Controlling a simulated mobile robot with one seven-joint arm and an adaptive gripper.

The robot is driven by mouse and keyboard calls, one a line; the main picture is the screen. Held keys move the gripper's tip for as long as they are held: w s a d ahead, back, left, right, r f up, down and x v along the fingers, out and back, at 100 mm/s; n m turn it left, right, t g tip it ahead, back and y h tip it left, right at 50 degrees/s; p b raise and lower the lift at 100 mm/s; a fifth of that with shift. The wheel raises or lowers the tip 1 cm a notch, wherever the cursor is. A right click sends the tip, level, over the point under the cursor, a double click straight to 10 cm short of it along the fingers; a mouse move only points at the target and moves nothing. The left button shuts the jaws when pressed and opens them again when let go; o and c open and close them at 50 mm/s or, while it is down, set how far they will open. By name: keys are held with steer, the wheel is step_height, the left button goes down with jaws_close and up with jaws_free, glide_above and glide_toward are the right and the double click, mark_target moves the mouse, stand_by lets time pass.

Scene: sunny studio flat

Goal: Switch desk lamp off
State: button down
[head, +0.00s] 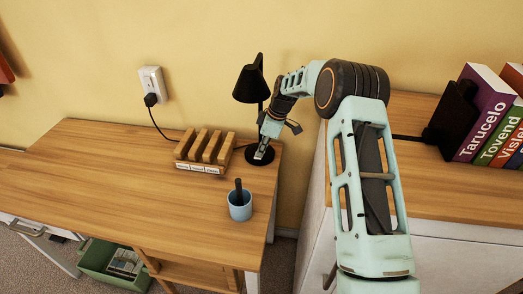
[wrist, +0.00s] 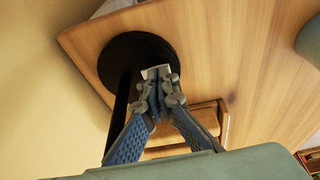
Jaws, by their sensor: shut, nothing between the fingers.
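The black desk lamp (head: 249,84) stands at the back right corner of the wooden desk, its shade tilted to the left. No glow shows under the shade. Its round base (head: 249,158) lies on the desk; in the wrist view the base is a dark disc (wrist: 128,50) with the post running down from it. My gripper (head: 261,152) points down over the base, right beside the post. In the wrist view my gripper (wrist: 158,78) is shut and empty. A small pale piece (wrist: 156,71) shows at its fingertips over the base edge; I cannot tell if they touch it.
A wooden slotted holder (head: 205,150) stands left of the lamp. A blue cup (head: 240,207) with a dark item stands in front. A cable runs to the wall socket (head: 151,82). A cabinet (head: 450,205) with books (head: 490,115) is at right. The desk's left side is clear.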

steer(key=v, duration=1.2)
